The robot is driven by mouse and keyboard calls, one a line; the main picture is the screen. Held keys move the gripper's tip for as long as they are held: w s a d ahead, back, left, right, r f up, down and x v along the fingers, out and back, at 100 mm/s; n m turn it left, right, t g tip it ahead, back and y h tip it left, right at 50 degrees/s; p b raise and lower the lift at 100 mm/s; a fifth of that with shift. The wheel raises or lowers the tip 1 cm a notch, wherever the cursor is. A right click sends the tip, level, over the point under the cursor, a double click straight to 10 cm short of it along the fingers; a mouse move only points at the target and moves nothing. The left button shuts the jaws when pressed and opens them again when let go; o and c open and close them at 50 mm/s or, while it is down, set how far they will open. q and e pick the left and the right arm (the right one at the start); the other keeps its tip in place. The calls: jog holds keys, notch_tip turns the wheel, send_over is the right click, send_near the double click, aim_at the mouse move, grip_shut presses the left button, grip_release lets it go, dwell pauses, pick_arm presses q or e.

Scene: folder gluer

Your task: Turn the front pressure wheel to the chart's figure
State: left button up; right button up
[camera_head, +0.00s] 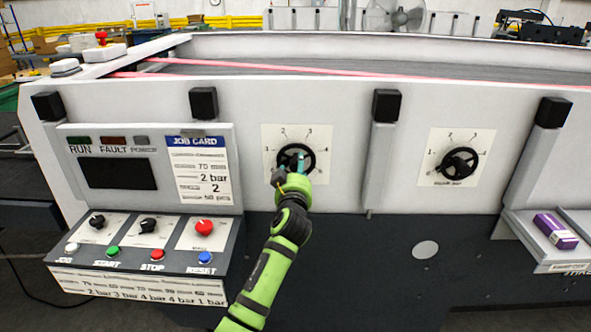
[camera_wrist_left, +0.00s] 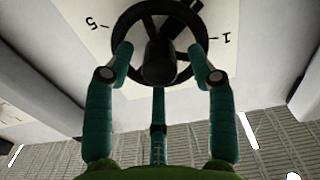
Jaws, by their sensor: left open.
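A black handwheel (camera_head: 310,158) sits on a white dial plate (camera_head: 322,136) with figures around it. My left gripper (camera_head: 291,164) is in front of this wheel and hides part of it. In the left wrist view its teal fingers (camera_wrist_left: 160,66) stand apart on both sides of the wheel hub, near the rim of the wheel (camera_wrist_left: 135,17); contact is unclear. The figures 5 and 1 show upside down there. A second black handwheel (camera_head: 460,163) has its own dial, to the right. The chart strip (camera_head: 135,288) below the console carries bar figures. My right gripper is not in view.
The console has dark knobs, a red knob (camera_head: 204,227) and several coloured buttons. A purple box (camera_head: 556,231) lies in a tray at the right. Black blocks and posts stick out beside the dials.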

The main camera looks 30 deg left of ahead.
pick_arm(q)
grip_shut()
jog(key=shift+m, duration=0.3)
jog(key=m, duration=0.4)
jog(key=shift+r+m+p, duration=0.15)
jog(key=shift+m+p, duration=0.15)
jog(key=shift+p, duration=0.05)
jog(key=shift+m+p, duration=0.5)
jog(key=shift+m, duration=1.7)
grip_release()
